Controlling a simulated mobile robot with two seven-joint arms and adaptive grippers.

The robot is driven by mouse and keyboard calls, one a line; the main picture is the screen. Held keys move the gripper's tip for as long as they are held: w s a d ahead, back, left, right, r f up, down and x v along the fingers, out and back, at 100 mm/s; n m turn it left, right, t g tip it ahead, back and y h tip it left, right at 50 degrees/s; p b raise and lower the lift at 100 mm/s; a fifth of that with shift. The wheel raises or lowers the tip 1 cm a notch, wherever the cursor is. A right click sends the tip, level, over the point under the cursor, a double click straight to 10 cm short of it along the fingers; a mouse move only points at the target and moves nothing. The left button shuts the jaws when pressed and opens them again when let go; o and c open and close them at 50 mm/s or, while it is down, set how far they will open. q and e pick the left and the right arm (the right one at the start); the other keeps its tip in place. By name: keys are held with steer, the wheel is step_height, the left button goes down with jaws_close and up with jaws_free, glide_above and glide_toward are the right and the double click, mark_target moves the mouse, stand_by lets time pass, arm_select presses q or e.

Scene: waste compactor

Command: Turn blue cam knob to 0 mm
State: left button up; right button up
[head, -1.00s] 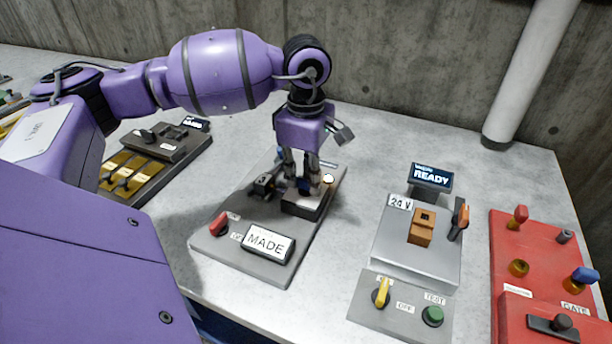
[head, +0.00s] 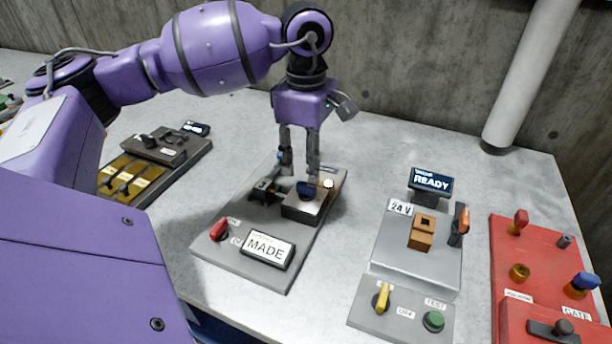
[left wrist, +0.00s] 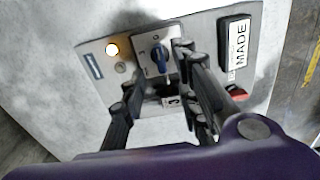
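The blue cam knob (head: 306,190) sits on a small grey box on the left-centre grey panel (head: 225,260). It also shows in the left wrist view (left wrist: 159,56), on a pale plate whose small marks are too blurred to read surely. Its handle lies roughly along the picture's vertical there, with a pale line near its lower end. My left gripper (head: 300,172) is just above the knob, pointing down, with its fingers apart and nothing held. In the left wrist view the fingers (left wrist: 155,80) are spread, the knob visible beyond them. My right gripper is not in view.
The same panel has a lit lamp (head: 328,183), a MADE sign (head: 265,248) and a red switch (head: 218,230). A READY station (head: 432,180) and a red panel (head: 505,265) stand to the right. A brass-switch panel (head: 150,150) is to the left.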

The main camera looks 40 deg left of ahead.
mark_target(306, 185)
arm_select(q)
step_height(306, 185, up, 6)
steer(key=shift+r, duration=0.15)
stand_by(0.6)
